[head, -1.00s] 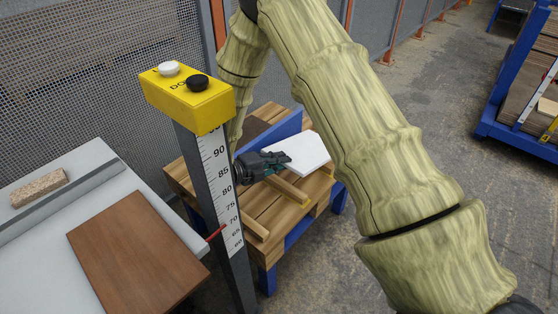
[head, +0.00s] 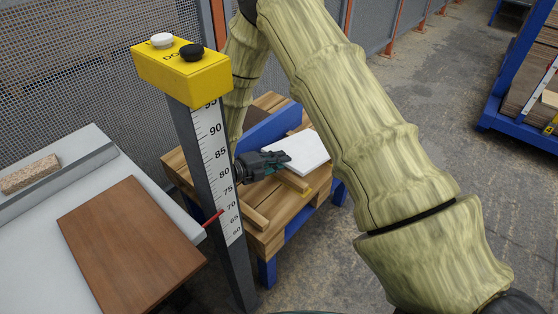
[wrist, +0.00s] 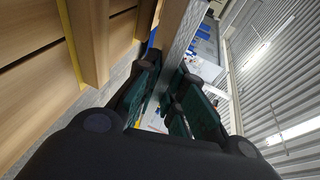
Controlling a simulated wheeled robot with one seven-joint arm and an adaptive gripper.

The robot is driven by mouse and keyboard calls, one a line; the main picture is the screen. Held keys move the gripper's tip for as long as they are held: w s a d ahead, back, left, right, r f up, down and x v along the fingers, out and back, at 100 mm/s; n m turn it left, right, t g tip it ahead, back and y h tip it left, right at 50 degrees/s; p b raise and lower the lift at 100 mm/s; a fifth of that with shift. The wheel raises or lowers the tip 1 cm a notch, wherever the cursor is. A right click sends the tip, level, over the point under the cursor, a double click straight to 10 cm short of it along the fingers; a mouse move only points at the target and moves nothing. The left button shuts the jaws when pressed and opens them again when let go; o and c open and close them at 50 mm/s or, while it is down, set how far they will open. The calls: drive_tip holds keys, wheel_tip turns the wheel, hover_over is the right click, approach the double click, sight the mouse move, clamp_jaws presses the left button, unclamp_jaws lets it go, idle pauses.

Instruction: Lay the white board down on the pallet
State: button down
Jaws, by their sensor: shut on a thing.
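The white board (head: 309,151) shows in the head view, held over the right part of the wooden pallet (head: 268,215), roughly flat. My gripper (head: 286,158) is shut on its near left edge. In the wrist view my gripper (wrist: 164,82) has the board (wrist: 178,35) between its dark green fingers, seen edge-on as a grey strip. Pallet slats (wrist: 55,60) lie to the left of the board there. I cannot tell whether the board touches the pallet or a wooden strip below it.
A blue upright panel (head: 270,130) stands at the back of the pallet. A yellow-topped post with a scale (head: 213,150) hides part of the pallet's left side. A grey table with a brown board (head: 130,245) is at the left. Open floor lies right of the pallet.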

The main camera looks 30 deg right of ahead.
drive_tip(key=shift+f, duration=0.35)
idle(0.6)
drive_tip(key=shift+m+h, duration=0.3)
drive_tip(key=shift+h, duration=0.6)
drive_tip(key=shift+s+a+f+b, duration=0.1)
drive_tip(key=shift+a+f+b, duration=0.15)
drive_tip(key=shift+f+b, duration=0.95)
drive_tip(key=shift+s+a+f+b, duration=0.1)
drive_tip(key=shift+a+f+b, duration=0.1)
drive_tip(key=shift+f+b, duration=0.95)
drive_tip(key=c, duration=1.4)
unclamp_jaws()
drive_tip(key=shift+c, duration=0.2)
drive_tip(key=shift+o, duration=0.3)
drive_tip(key=shift+f, duration=0.1)
drive_tip(key=shift+p, duration=0.4)
